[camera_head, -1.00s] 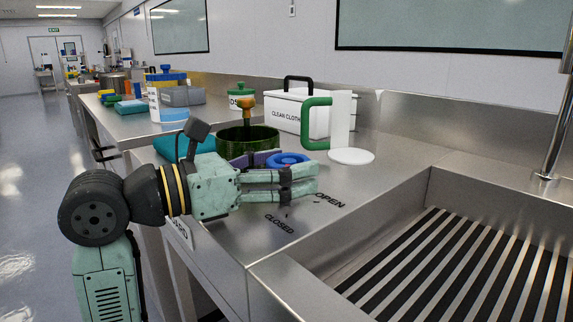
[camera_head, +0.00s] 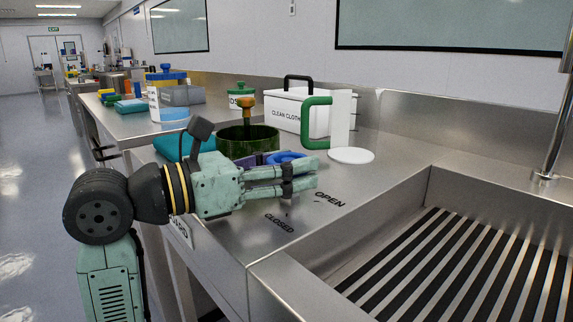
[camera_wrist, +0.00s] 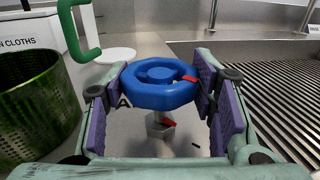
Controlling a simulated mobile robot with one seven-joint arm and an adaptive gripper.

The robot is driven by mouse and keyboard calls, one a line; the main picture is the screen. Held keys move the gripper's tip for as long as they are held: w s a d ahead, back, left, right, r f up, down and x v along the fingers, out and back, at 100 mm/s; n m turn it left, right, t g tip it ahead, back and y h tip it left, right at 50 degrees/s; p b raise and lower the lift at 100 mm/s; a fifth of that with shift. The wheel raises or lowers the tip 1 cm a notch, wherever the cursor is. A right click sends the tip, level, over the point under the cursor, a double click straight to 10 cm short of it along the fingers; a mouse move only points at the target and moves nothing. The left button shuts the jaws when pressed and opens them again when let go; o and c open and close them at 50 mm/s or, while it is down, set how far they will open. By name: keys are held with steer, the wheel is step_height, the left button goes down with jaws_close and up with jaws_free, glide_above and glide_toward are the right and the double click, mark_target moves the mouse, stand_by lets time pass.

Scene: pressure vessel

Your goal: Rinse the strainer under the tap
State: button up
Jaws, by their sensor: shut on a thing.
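My gripper (camera_head: 313,174) reaches over the counter. In the wrist view its purple-padded fingers are on either side of a blue handwheel (camera_wrist: 160,88) with a red mark, and are shut on it. The wheel sits above a short metal stem. It is partly hidden behind the fingers in the head view (camera_head: 287,156). A dark green, mottled round vessel (camera_head: 248,143), possibly the strainer, stands behind my gripper. It also shows at the left of the wrist view (camera_wrist: 35,108). The tap's metal pipe (camera_head: 558,125) rises at the right, behind the sink; its outlet and any water are out of view.
A sink (camera_head: 405,235) with a black-and-silver slatted bottom lies to the right. "OPEN" and "CLOSED" are printed on the counter beside my gripper.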

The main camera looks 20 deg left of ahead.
steer(key=shift+s+f+n+t+y+b, duration=0.15)
steer(key=shift+n+t+y+b, duration=0.3)
steer(key=shift+n+t+y, duration=0.55)
steer(key=shift+c, duration=0.5)
steer(key=shift+n+t+y, duration=0.5)
steer(key=shift+n+y, duration=0.2)
steer(key=shift+y, duration=0.5)
steer(key=o, duration=1.1)
steer(key=shift+o, duration=0.2)
steer(key=v, duration=1.1)
steer(key=shift+s+a, duration=0.15)
steer(key=shift+s, duration=0.2)
steer(key=shift+c, duration=0.2)
